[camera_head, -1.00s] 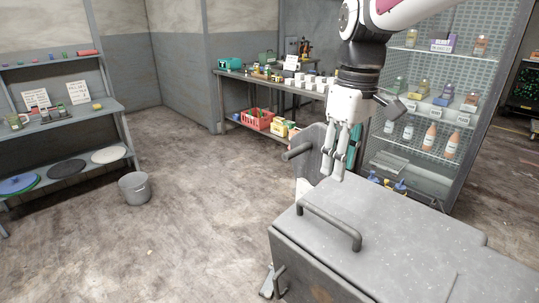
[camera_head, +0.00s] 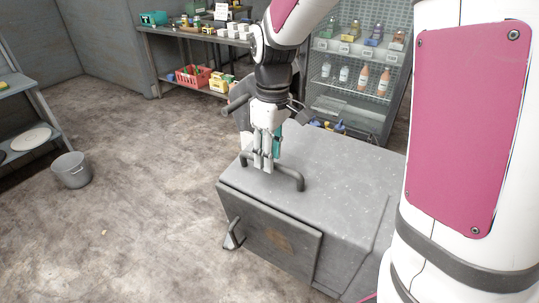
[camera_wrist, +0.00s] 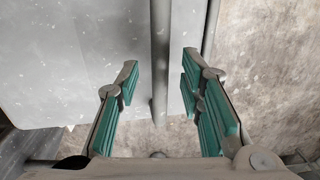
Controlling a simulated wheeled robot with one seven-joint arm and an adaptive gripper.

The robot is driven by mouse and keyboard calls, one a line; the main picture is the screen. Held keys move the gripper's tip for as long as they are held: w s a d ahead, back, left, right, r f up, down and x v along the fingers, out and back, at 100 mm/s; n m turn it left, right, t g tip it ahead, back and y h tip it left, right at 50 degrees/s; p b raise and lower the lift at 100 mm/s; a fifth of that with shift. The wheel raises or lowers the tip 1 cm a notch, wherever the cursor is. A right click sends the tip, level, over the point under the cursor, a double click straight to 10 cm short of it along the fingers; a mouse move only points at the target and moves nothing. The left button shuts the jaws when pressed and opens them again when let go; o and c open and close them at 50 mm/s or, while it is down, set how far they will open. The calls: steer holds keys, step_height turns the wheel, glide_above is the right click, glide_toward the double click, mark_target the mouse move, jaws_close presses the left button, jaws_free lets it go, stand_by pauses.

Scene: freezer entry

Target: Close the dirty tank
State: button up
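The tank is a grey speckled metal box (camera_head: 340,170) in the head view. A bent bar handle (camera_head: 290,178) stands on its flat top. Its front panel (camera_head: 265,238) has a brownish patch and a smaller handle (camera_head: 234,234) at the left. Behind my gripper, a grey upright part with a bar (camera_head: 237,104) shows; I cannot tell whether it is a raised lid. My gripper (camera_head: 263,165) points down at the left part of the top handle. In the wrist view my gripper (camera_wrist: 160,78) is open, and a grey bar (camera_wrist: 159,50) runs between its teal-padded fingers, apart from both.
A bottle shelf (camera_head: 355,75) stands behind the tank. A workbench (camera_head: 190,38) with crates below is at the back. A grey bucket (camera_head: 71,170) stands on the floor at left, near a side shelf (camera_head: 40,110). The floor between is clear.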

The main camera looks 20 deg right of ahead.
steer(key=shift+f, duration=0.5)
jaws_close()
